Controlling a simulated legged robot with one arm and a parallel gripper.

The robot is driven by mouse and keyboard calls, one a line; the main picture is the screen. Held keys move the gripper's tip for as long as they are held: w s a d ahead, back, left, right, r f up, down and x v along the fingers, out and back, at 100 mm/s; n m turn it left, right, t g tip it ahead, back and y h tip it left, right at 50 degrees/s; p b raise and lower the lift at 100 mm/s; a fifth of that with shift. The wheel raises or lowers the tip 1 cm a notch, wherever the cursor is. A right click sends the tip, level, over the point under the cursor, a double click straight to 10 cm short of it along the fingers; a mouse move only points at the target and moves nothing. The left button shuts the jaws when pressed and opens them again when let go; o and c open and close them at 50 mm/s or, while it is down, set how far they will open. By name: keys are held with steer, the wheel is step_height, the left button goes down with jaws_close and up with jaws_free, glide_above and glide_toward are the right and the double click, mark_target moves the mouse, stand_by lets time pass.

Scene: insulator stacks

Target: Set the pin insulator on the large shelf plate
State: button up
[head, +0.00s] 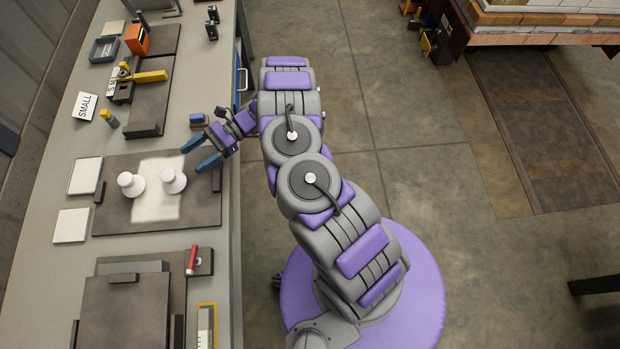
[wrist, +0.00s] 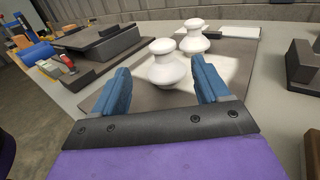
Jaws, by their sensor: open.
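Two white insulators stand upright on a dark mat (head: 205,215) on the bench, a left one (head: 131,185) and a right one (head: 173,181). I cannot tell which is the pin insulator. My gripper (head: 192,160) is open and empty, with blue fingers just right of the right insulator. In the wrist view the nearer insulator (wrist: 166,68) shows beyond and between the open fingertips (wrist: 160,68), and the other (wrist: 195,42) stands behind it. A large dark plate (head: 125,312) lies at the bottom left of the head view; it looks like the large shelf plate.
White square tiles (head: 86,175) (head: 71,225) lie left of the mat. A red-handled clamp (head: 192,262) stands near the large plate. The floor to the right is mostly clear.

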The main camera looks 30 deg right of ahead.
steer(key=s+r+n+g+h, duration=0.2)
steer(key=s+r+n+h, duration=0.25)
steer(key=s+r, duration=0.5)
steer(key=s+r+n+g+h, duration=0.25)
steer(key=s+r+n, duration=0.35)
steer(key=r, duration=0.6)
steer(key=s+d+r+n+t+h, duration=0.3)
steer(key=s+d+h, duration=0.7)
steer(key=s+d, duration=0.9)
steer(key=d+n+t, duration=0.1)
steer(key=n+t, duration=0.1)
steer(key=t, duration=0.1)
steer(key=shift+s+h, duration=0.25)
steer(key=shift+h, duration=0.05)
steer(key=shift+r+t, duration=0.1)
steer(key=shift+t, duration=0.15)
